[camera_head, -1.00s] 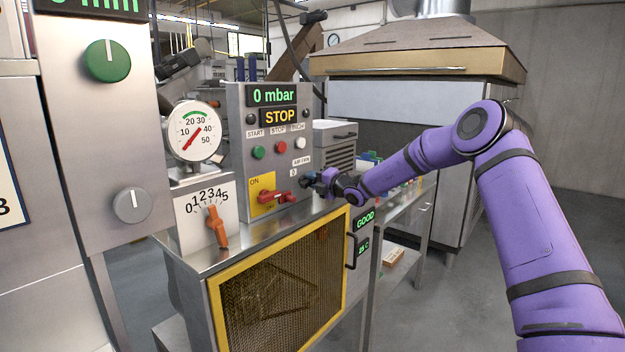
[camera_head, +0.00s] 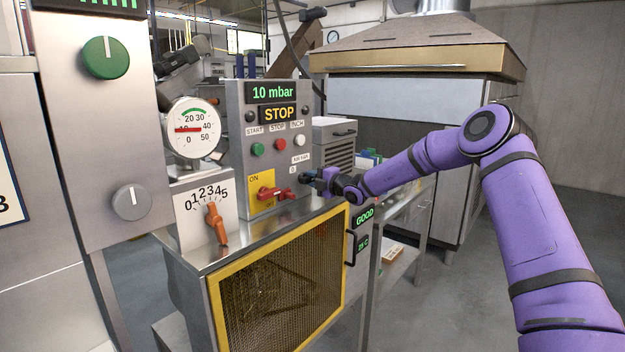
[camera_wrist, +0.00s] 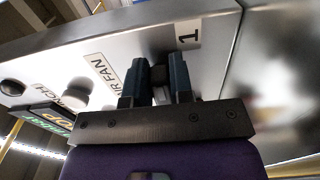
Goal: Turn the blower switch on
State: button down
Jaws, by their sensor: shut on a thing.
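The small dark switch (camera_wrist: 159,74) beside the AIR FAN label is between my fingertips in the wrist view. My gripper (camera_head: 306,177) is shut on it at the lower right of the grey control panel (camera_head: 238,140); its two blue fingers (camera_wrist: 159,82) also show in the wrist view. A "1" label lies just past the fingertips there, and a "0" label shows above the gripper in the head view. The switch itself is mostly hidden by my fingers in the head view. The panel's display (camera_head: 273,92) reads 10 mbar, with STOP below it.
A red lever (camera_head: 276,193) on a yellow ON plate is close left of my gripper. An orange knob (camera_head: 215,222) and a round gauge (camera_head: 191,127) stand further left. A yellow-framed mesh door (camera_head: 281,268) is below. Open floor lies right.

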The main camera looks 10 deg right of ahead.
jog(key=c, duration=1)
grip_release()
jog(key=shift+d, duration=0.1)
jog(key=v, duration=1)
jog(key=shift+s+d, duration=0.2)
jog(key=shift+s, duration=0.15)
